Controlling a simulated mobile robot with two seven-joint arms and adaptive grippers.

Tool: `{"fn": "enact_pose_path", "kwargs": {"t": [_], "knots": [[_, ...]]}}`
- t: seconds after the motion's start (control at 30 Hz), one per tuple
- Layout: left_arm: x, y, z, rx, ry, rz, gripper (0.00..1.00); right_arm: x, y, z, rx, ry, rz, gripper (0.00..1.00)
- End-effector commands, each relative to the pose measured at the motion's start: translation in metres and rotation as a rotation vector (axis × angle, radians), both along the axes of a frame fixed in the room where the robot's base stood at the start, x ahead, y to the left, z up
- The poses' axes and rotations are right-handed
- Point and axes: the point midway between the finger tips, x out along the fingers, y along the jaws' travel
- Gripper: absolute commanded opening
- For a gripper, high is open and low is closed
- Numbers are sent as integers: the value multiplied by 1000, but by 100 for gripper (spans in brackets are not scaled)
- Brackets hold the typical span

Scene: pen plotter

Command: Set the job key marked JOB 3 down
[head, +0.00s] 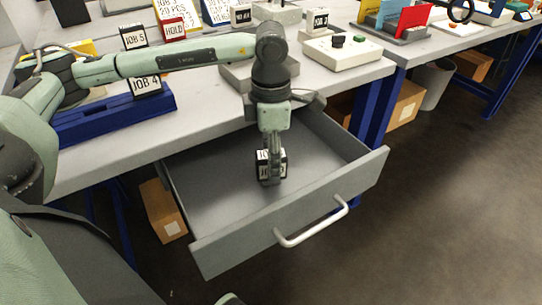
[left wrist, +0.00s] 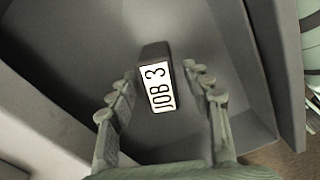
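The job key marked JOB 3 (left wrist: 158,85) is a dark block with a white label. In the left wrist view it lies between the fingers of my left gripper (left wrist: 160,76), with a gap on each side, so the gripper is open around it. In the head view my left gripper (head: 270,172) reaches down into the open grey drawer (head: 215,185). The key (head: 263,158) is at its fingertips, low in the drawer, its label partly covered by a finger. The key appears to rest on the drawer floor. My right gripper is not in view.
The drawer's front panel with a white handle (head: 312,226) stands toward me. On the bench above are a blue rack (head: 110,117) with the JOB 4 key (head: 147,82), a JOB 5 key (head: 133,36) and a white control box (head: 343,54). The drawer floor around the key is clear.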

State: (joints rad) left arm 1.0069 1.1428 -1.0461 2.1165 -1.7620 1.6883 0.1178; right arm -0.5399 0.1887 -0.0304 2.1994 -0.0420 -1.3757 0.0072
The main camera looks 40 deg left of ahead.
Motion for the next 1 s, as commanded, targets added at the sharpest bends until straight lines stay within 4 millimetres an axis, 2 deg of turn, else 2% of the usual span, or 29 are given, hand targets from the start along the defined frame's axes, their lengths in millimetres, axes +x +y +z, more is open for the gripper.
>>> {"fn": "enact_pose_path", "kwargs": {"t": [0.23,0.27,0.3,0.37,0.73,0.9,1.0], "knots": [[0,0,3,0,0,0,49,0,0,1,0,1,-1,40],[0,0,4,0,0,0,49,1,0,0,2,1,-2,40],[1,0,7,-1,-2,0,49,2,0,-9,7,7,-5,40],[1,0,17,-1,-4,0,49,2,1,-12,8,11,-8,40],[1,-1,96,-1,-5,-1,49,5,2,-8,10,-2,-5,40],[1,-1,117,-1,-3,0,49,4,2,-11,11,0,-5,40],[0,-1,122,0,0,-1,49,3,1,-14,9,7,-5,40]]}}
